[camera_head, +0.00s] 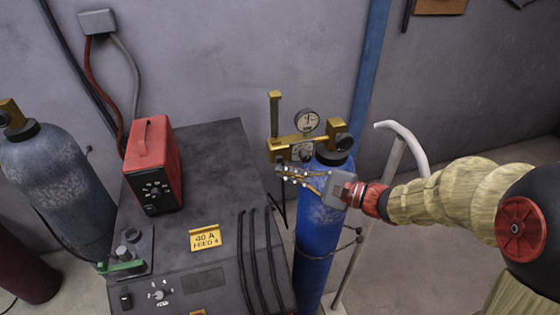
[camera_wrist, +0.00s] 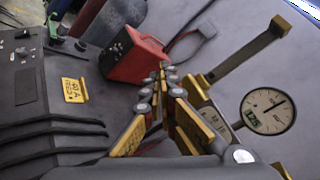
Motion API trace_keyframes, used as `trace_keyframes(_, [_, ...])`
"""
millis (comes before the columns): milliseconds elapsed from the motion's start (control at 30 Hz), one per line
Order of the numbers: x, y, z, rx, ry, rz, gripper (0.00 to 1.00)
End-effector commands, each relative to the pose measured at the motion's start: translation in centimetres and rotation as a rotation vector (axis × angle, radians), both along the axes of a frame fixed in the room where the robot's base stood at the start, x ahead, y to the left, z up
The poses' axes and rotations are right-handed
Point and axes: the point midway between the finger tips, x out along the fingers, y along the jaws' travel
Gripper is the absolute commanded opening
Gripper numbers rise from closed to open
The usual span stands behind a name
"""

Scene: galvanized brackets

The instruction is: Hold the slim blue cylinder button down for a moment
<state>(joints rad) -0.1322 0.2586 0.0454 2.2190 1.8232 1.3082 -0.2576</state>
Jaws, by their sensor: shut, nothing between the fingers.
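The slim blue cylinder (camera_head: 318,240) stands upright beside the dark cabinet, with a brass regulator (camera_head: 283,146) and a round gauge (camera_head: 307,120) at its top. In the wrist view the gauge (camera_wrist: 268,111) is at the right, beside brass parts. A small pale round piece (camera_wrist: 243,156) sits below it; I cannot tell whether this is the button. My gripper (camera_head: 281,171) is shut and empty, in front of the regulator and just below it, pointing left. In the wrist view its fingertips (camera_wrist: 164,68) meet left of the gauge. I cannot tell whether they touch anything.
The dark cabinet (camera_head: 222,150) carries a red box (camera_head: 153,165), a yellow label (camera_head: 205,239) and black cables. A wider grey-blue cylinder (camera_head: 62,180) stands at the left. A pale curved rail (camera_head: 401,138) rises right of the blue cylinder, near my arm. A wall is behind.

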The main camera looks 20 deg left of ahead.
Motion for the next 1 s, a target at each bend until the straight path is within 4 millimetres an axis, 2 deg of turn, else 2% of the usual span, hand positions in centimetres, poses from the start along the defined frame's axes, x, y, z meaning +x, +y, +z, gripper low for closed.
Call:
trace_keyframes(233, [0.93,0.61,-0.03,0.002,0.001,0.000,0.00])
trace_keyframes(1000, [0.98,0.61,0.01,0.001,0.001,-0.001,0.00])
